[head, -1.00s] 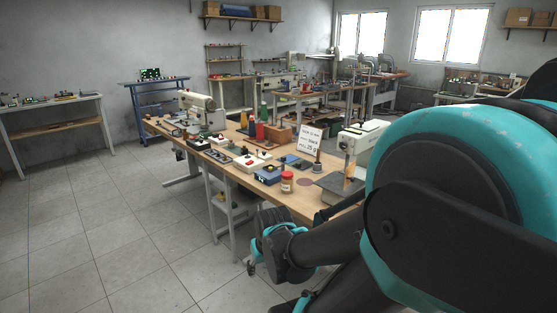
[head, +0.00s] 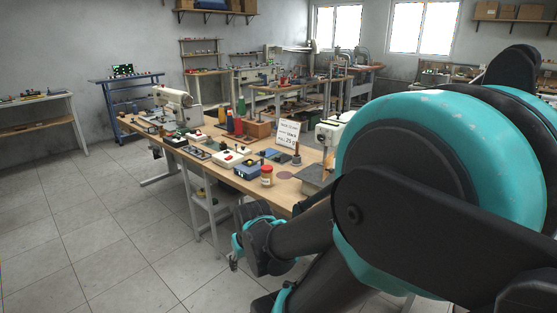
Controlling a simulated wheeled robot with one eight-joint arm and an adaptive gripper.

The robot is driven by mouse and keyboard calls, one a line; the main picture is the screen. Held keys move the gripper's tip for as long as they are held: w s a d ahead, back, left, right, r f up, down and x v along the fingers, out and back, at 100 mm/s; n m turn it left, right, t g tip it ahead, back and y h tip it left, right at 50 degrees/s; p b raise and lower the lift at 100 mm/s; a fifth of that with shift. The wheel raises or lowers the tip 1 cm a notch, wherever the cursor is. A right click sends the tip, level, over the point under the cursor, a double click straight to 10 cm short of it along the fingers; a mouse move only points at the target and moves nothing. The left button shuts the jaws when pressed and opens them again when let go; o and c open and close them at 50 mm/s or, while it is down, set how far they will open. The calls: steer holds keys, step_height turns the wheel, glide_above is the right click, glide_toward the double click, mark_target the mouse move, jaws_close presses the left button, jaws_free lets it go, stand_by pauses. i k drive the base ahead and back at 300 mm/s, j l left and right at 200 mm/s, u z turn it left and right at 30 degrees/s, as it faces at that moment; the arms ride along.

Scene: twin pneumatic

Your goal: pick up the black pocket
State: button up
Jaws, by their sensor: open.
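I cannot clearly pick out the black pocket in the head view. Several small dark flat items lie on the wooden workbench (head: 290,191), too small to tell apart. A dark flat piece (head: 312,184) lies at the bench's right part, next to a white sewing machine (head: 326,133); I cannot tell whether it is cloth. My gripper (head: 234,264) hangs in front of the bench's near edge, below the top, apart from everything on it. It is open and looks empty.
The tiled floor (head: 95,215) at left is clear.

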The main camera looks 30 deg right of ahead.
mark_target(283, 158)
steer(key=i+j+z, duration=0.1)
steer(key=z, duration=0.85)
steer(key=i+j+z, duration=0.2)
steer(key=j+z, duration=0.2)
steer(key=j, duration=0.15)
steer(key=i+j+z, duration=0.1)
steer(key=j+z, duration=0.25)
steer(key=j, duration=0.2)
steer(key=j+z, duration=0.4)
steer(key=j, duration=0.2)
